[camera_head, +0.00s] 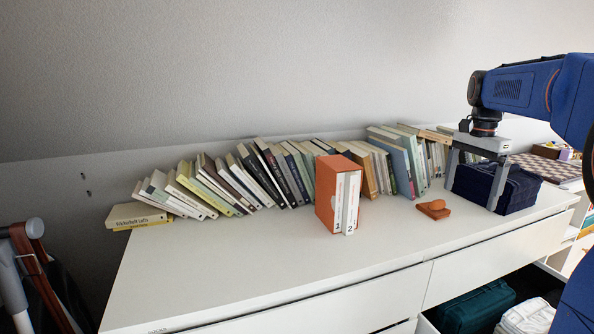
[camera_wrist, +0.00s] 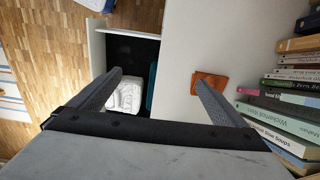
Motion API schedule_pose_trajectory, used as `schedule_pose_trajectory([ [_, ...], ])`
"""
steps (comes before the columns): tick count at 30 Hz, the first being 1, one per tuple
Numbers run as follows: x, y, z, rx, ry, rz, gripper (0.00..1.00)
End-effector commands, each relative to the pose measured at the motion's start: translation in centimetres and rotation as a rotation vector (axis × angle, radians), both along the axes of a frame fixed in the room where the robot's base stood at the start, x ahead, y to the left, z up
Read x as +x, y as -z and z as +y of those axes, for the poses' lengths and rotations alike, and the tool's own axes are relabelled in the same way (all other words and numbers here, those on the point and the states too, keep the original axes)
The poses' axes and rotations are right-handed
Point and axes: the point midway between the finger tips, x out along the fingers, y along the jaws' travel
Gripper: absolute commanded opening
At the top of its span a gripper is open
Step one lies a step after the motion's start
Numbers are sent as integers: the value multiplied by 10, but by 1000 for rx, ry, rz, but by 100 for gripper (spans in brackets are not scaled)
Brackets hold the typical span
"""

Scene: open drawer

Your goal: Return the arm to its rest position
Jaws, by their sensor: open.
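My gripper (camera_head: 475,180) is at the right of the head view, pointing down above the white dresser top, close to a dark folded cloth stack (camera_head: 520,188). In the wrist view my gripper (camera_wrist: 158,80) is also open and empty. The white dresser (camera_head: 250,262) has an open drawer (camera_head: 425,322) at its lower right. The drawer holds a dark green item (camera_head: 478,308) and a white item (camera_head: 527,316). The white item also shows in the wrist view (camera_wrist: 124,97).
A row of leaning books (camera_head: 262,175) lines the back of the dresser. An orange slipcase (camera_head: 328,195) stands in front of it. A small orange-brown object (camera_head: 433,209) lies near my gripper. A checkered board (camera_head: 545,168) is at the far right. The dresser's front left is clear.

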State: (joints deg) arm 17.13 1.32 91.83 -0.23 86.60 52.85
Motion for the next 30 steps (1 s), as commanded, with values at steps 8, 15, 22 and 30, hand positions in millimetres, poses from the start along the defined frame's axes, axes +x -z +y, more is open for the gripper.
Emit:
schedule_pose_trajectory([
  [8,-15,1,13,-6,-59,-19,96],
  [15,-36,4,31,-16,-144,-45,96],
  [22,-70,12,55,-34,-273,-86,96],
  [30,-135,38,96,-75,-522,-161,96],
])
